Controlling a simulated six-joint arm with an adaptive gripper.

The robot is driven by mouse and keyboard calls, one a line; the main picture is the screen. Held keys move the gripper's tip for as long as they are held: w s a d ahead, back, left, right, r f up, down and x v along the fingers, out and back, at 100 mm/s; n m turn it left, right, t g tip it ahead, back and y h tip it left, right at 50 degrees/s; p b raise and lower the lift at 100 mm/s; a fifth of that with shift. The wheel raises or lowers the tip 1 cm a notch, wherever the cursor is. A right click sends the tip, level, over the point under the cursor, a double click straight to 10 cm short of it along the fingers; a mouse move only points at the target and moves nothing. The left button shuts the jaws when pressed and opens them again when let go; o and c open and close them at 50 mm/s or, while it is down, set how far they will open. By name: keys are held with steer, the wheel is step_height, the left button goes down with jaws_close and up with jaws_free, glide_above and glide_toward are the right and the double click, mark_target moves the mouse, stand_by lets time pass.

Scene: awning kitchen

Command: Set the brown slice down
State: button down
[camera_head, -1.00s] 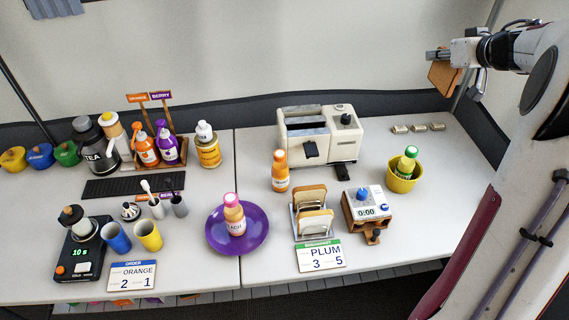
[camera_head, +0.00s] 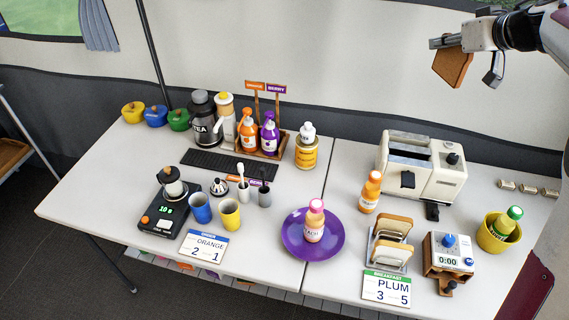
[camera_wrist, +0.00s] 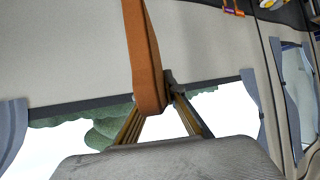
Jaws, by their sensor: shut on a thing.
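My gripper (camera_head: 468,56) is at the upper right in the head view, high above the table. It is shut on a brown slice (camera_head: 452,68), which hangs tilted from the jaws. In the wrist view the brown slice (camera_wrist: 142,50) shows edge-on between the fingers. Below are a purple plate (camera_head: 291,238) with a pink-capped bottle (camera_head: 314,222) standing on it, a rack (camera_head: 373,250) holding pale bread slices (camera_head: 393,228), and a cream toaster (camera_head: 421,165).
Cups, a scale (camera_head: 164,213) and sauce bottles fill the left. Bare tabletop shows left of the toaster.

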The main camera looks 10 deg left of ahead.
steer(key=a+f+n+g+y, duration=0.1)
steer(key=a+f+n, duration=0.1)
steer(key=a, duration=0.7)
steer(key=a+f+n+g+y, duration=0.1)
steer(key=a+f+y, duration=0.15)
steer(key=a, duration=0.65)
steer(key=s+a+f+n+g, duration=0.1)
steer(key=s+a+f, duration=0.2)
steer(key=f, duration=0.8)
steer(key=s+a+f+n+g+y, duration=0.1)
steer(key=s+a+f, duration=0.3)
steer(key=f, duration=0.7)
steer(key=s+a+f+n+g, duration=0.1)
steer(key=s+a+f+n, duration=0.1)
steer(key=f, duration=0.9)
steer(key=s+a, duration=0.1)
steer(key=a, duration=0.1)
steer(key=shift+s+a+f+n+g, duration=0.3)
steer(key=shift+s+f+g, duration=0.05)
steer(key=shift+g, duration=0.05)
steer(key=shift+a, duration=0.15)
steer(key=w+a, duration=0.3)
steer(key=a, duration=0.5)
steer(key=w+a, duration=0.4)
steer(key=a, duration=0.4)
steer(key=shift+a, duration=0.15)
steer(key=shift+f, duration=1.75)
